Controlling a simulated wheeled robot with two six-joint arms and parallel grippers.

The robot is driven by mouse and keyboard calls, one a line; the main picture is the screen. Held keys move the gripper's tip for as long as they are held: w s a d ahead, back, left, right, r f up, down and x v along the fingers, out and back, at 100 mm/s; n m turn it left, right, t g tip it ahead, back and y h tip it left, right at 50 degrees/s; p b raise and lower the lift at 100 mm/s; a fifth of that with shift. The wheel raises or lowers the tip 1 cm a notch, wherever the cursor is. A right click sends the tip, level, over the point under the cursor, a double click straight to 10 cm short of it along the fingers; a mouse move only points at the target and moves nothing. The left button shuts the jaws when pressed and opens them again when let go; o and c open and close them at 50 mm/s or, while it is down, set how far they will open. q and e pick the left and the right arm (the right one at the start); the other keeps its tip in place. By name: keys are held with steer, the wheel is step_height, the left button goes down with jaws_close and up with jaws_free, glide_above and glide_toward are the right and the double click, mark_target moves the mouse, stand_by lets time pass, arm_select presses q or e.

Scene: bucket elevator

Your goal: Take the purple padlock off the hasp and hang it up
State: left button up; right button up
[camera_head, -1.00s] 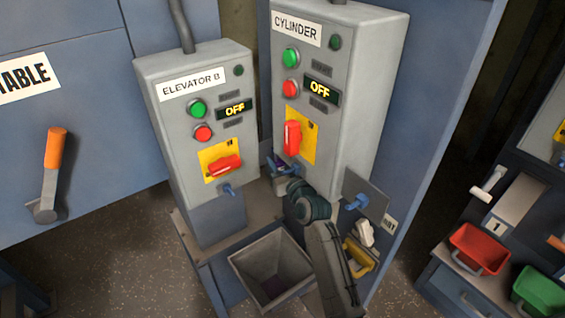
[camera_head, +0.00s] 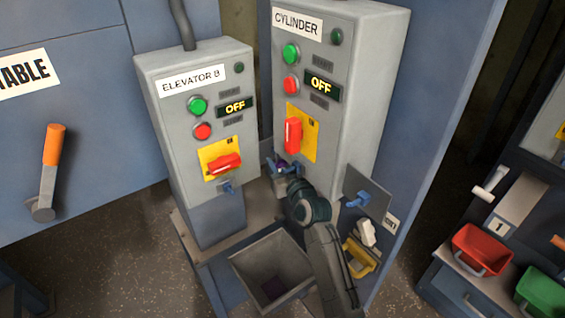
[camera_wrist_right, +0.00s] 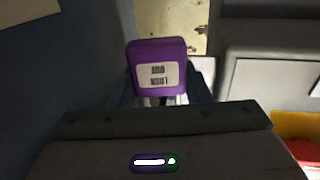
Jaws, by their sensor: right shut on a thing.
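The purple padlock (camera_wrist_right: 160,62) is in my right gripper (camera_wrist_right: 160,98), its white label facing the camera with the text upside down. In the head view, my right gripper (camera_head: 283,182) is at the lower left of the CYLINDER box, just below its red switch. Only a small purple part of the padlock (camera_head: 281,164) shows there, beside a blue fitting. The shackle is hidden, and I cannot tell whether it is around anything. A blue hook (camera_head: 357,200) sits on a grey plate (camera_head: 369,190) at the right of the CYLINDER box. My left gripper is not in view.
The ELEVATOR B box (camera_head: 200,120) stands to the left, with a blue fitting (camera_head: 228,187) beneath its red switch. An open grey bin (camera_head: 245,265) is below. Red (camera_head: 480,248) and green (camera_head: 540,292) bins stand at the right. A white item (camera_head: 367,233) hangs near my forearm.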

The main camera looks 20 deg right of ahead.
steer(key=shift+a+f, duration=0.1)
steer(key=shift+f, duration=0.45)
steer(key=o, duration=1)
steer(key=shift+o, duration=0.6)
steer(key=shift+d, duration=0.3)
steer(key=shift+a, duration=0.1)
steer(key=shift+s, duration=0.1)
steer(key=shift+s+a+f, duration=0.15)
steer(key=shift+s, duration=0.2)
steer(key=s+d+p, duration=0.1)
steer(key=s+d, duration=0.2)
steer(key=s, duration=0.5)
steer(key=shift+d, duration=0.2)
